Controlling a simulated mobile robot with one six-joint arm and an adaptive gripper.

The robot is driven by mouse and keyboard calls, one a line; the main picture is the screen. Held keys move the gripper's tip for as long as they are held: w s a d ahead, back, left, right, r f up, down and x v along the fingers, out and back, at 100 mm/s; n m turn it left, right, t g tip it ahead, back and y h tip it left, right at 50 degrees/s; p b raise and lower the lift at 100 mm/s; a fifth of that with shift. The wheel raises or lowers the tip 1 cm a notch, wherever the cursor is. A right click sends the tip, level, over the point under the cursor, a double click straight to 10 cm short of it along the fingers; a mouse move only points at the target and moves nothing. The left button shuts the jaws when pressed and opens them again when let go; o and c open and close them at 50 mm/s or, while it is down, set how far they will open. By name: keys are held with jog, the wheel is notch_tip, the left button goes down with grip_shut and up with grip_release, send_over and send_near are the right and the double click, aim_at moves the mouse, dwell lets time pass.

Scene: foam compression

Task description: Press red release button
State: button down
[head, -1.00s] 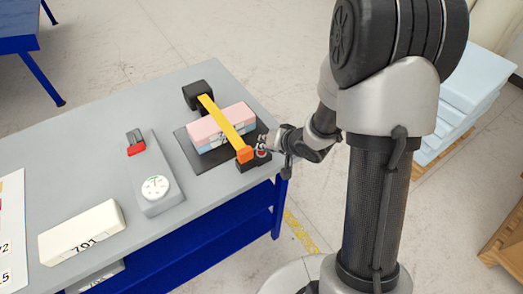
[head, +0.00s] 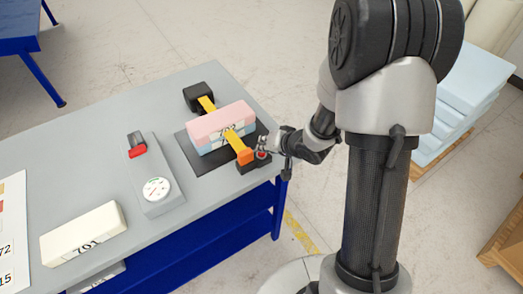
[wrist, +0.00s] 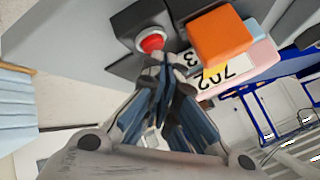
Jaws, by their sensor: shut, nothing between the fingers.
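The red release button (wrist: 151,43) sits on a dark block beside the orange strap end (wrist: 222,36). In the head view the button (head: 262,155) shows small at the near right corner of the black plate. My gripper (wrist: 165,62) is shut and empty, its fingertips right at the button's edge; I cannot tell whether they press it. In the head view my gripper (head: 258,146) comes in from the right. The pink and blue foam block (head: 219,120), labelled 702, lies on the black plate (head: 186,143). The yellow strap (head: 233,137) shows at both ends, not across the foam's top.
A grey device with a dial (head: 157,189) and a red part (head: 137,151) stands left of the plate. A cream block (head: 83,232) lies at the front left near a printed sheet (head: 12,240). Blue foam sheets (head: 450,110) are stacked off the table at right.

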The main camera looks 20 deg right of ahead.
jog(key=shift+r+p, duration=0.35)
jog(key=shift+r, duration=0.15)
notch_tip(320, 180, up, 5)
jog(key=p, duration=0.5)
dwell(0.8)
